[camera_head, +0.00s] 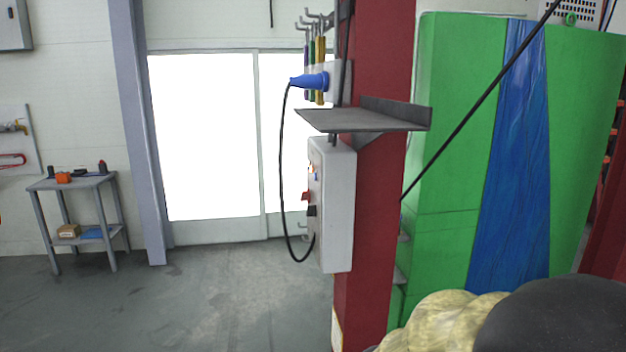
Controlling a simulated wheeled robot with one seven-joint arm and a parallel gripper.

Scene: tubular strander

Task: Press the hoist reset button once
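A pale grey control box (336,205) is fixed to the red column (383,200) right of the picture's middle. I see its left face at a steep angle. Small controls sit on that face: an orange one (311,169), a red one (305,196) and a black one (312,211). I cannot read any labels, and I cannot tell which control, if any, is the hoist reset button. My gripper is not in view.
A grey shelf (365,119) juts out above the box. A blue plug (309,81) trails a black cable (283,170) past the box's left side. A green cabinet (450,130) stands behind the column. A small table (75,184) stands left. The floor between is clear.

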